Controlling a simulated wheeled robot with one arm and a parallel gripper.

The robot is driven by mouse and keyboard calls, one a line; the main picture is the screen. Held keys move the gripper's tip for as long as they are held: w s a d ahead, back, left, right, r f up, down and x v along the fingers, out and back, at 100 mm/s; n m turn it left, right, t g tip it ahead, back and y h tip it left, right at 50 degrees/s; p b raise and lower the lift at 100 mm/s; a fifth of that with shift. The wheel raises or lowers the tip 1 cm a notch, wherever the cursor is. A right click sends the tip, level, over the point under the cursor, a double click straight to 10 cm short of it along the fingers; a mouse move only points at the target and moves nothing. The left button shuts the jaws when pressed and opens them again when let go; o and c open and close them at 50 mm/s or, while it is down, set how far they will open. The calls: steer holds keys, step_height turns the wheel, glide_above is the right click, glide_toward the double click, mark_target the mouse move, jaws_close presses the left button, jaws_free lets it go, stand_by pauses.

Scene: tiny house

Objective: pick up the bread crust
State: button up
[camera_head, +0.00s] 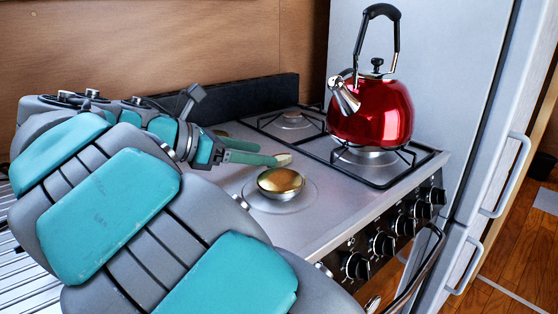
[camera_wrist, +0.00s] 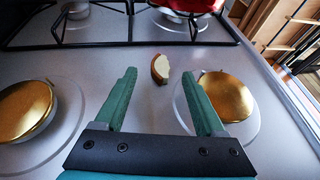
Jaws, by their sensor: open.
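The bread crust (camera_wrist: 160,68) is a small brown-edged piece with a pale inside. It lies on the grey stove top, between the two gold burners. In the wrist view it is just beyond the fingertips, centred between them. My gripper (camera_wrist: 160,82) has two green fingers, spread apart with nothing between them. In the head view the gripper (camera_head: 268,156) reaches over the stove from the left. A pale bit of the crust (camera_head: 284,159) shows at its fingertips there; whether they touch is unclear.
A gold burner (camera_head: 281,181) is close to the gripper; another gold burner (camera_wrist: 25,109) is at left in the wrist view. Knobs (camera_head: 383,244) line the stove front. A fridge (camera_head: 440,70) stands behind.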

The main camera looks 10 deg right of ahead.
mark_target(278, 157)
steer(key=x, duration=0.3)
steer(key=shift+w+d+f, duration=0.1)
steer(key=shift+d+f, duration=0.1)
steer(key=shift+d, duration=0.15)
jaws_close()
